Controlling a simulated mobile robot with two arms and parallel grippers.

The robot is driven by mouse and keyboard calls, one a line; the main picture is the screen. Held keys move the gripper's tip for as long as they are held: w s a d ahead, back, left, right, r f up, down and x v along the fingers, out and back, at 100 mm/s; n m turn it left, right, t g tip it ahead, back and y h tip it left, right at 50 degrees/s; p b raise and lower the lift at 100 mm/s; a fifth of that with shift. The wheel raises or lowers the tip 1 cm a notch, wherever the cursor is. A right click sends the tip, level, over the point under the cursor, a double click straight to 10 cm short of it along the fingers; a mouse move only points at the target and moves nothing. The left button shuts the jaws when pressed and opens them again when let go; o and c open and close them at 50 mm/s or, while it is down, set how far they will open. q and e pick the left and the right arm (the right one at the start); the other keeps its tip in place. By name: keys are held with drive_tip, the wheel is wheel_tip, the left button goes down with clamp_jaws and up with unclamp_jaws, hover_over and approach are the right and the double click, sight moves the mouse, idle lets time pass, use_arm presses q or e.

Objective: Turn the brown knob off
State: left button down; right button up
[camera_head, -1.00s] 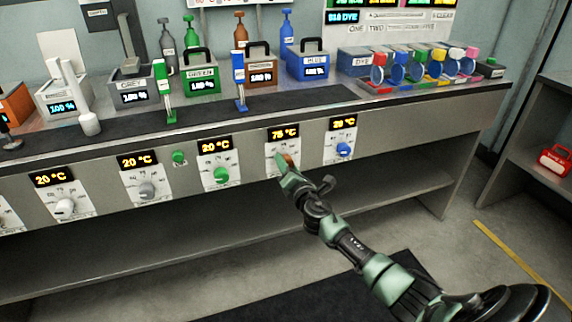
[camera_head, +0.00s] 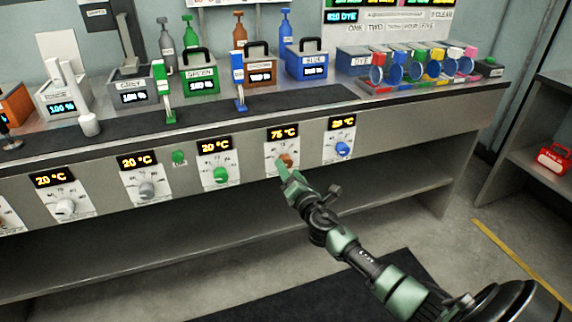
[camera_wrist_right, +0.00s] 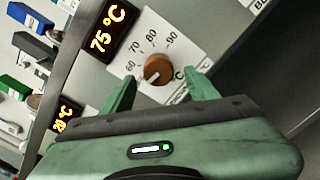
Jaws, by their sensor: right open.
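The brown knob (camera_head: 285,160) sits on a white dial plate on the bench's front panel, under a display (camera_head: 282,134) reading 75 °C. In the right wrist view the brown knob (camera_wrist_right: 156,69) shows whole, with its pale pointer mark toward the lower left, near the 60 end of the scale. My right gripper (camera_head: 283,171) is just below and in front of the knob. In the right wrist view its two green fingers (camera_wrist_right: 160,88) are open and spread to either side, with nothing between them. The knob lies just beyond the fingertips. My left gripper is not in view.
A green knob (camera_head: 221,175) is left of the brown one and a blue knob (camera_head: 343,149) is to its right. Grey and white knobs are farther left. Coloured boxes and bottles stand on the bench top (camera_head: 330,95). The space under the bench is open.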

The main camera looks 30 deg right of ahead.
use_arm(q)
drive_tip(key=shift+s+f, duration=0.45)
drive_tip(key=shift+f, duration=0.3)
use_arm(e)
drive_tip(key=v, duration=0.4)
drive_tip(key=s+a+f+m+g, duration=0.45)
drive_tip(key=s+f+m, duration=0.35)
drive_tip(key=f, duration=0.5)
drive_tip(key=s+a+f+m+g, duration=0.3)
drive_tip(key=s+f+m+g, duration=0.25)
drive_tip(key=s+f, duration=0.5)
drive_tip(key=s+a+f+m+g+y, duration=0.2)
drive_tip(key=s+a+f+m+g, duration=0.1)
drive_tip(key=s+a+f+m, duration=0.5)
drive_tip(key=s+a+f+g+y, duration=0.2)
drive_tip(key=s+a+f, duration=0.3)
drive_tip(key=s, duration=0.5)
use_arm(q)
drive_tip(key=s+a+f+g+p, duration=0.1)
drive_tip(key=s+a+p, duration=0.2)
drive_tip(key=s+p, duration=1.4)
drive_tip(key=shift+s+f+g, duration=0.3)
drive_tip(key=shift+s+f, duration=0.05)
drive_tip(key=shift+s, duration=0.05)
use_arm(e)
drive_tip(key=s+d+f+g, duration=0.1)
drive_tip(key=s+d, duration=0.2)
drive_tip(key=s, duration=1.4)
drive_tip(key=shift+s+g, duration=0.2)
drive_tip(key=shift+g, duration=0.1)
